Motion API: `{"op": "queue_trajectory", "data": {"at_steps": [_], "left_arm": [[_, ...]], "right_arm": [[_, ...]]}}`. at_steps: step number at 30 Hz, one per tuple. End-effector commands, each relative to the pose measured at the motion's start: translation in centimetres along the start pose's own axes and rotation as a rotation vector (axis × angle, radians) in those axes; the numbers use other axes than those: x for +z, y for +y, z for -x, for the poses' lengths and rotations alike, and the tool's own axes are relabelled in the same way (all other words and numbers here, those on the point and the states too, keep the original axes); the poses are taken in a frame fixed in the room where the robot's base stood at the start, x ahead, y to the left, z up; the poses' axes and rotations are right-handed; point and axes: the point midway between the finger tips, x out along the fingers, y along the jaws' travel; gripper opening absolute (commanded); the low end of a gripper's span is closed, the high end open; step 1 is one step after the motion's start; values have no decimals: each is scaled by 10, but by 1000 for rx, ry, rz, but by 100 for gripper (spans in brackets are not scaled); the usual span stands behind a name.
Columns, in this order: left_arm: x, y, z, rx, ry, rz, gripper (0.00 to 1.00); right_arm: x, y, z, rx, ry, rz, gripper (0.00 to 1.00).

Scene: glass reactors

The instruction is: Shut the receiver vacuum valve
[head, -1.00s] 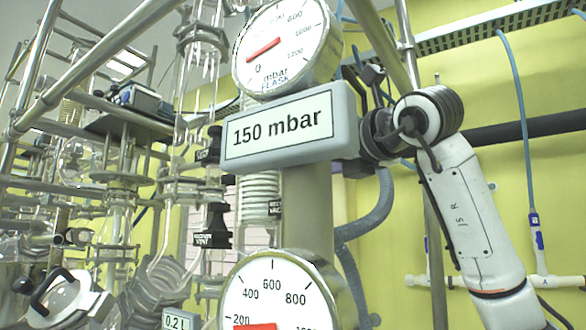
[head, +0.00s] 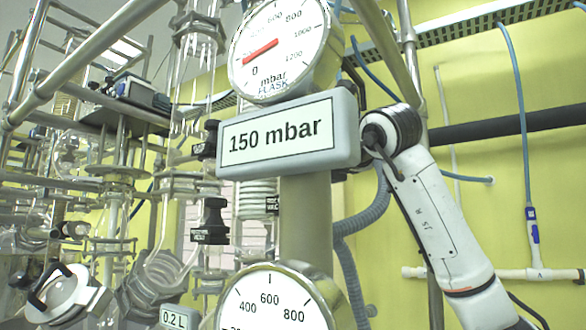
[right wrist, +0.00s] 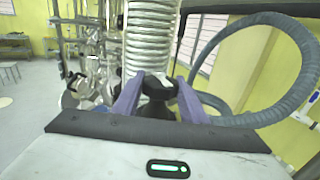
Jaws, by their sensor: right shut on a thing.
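In the right wrist view, my right gripper (right wrist: 157,88) has its two purple fingers closed on a black valve handle (right wrist: 158,107) in front of a ribbed glass coil. Its tag cannot be read there. In the head view, a small black tag (head: 272,205), partly legible as a vacuum tag, shows beside the grey column, which hides what lies to its right. My right arm (head: 430,205) reaches behind the 150 mbar display, so its gripper is hidden there. My left gripper is in neither current view.
The 150 mbar display (head: 285,135) and the flask gauge (head: 285,50) block the middle of the head view. Other black valves stand left, one (head: 210,220) tagged as a vent. A grey hose (right wrist: 270,75) loops right of the gripper. Glassware and metal rods crowd the left.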

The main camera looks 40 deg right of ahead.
Motion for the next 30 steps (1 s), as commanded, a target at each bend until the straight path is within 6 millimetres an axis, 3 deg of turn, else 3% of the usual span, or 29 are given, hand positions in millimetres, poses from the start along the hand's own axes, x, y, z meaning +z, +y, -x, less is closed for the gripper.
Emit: {"op": "queue_trajectory", "data": {"at_steps": [14,30], "left_arm": [[2,1,3,0,-8,2,31],[-2,1,8,0,-9,2,31]], "right_arm": [[1,2,0,-161,0,2,16],[3,2,1,-666,-4,3,16]]}}
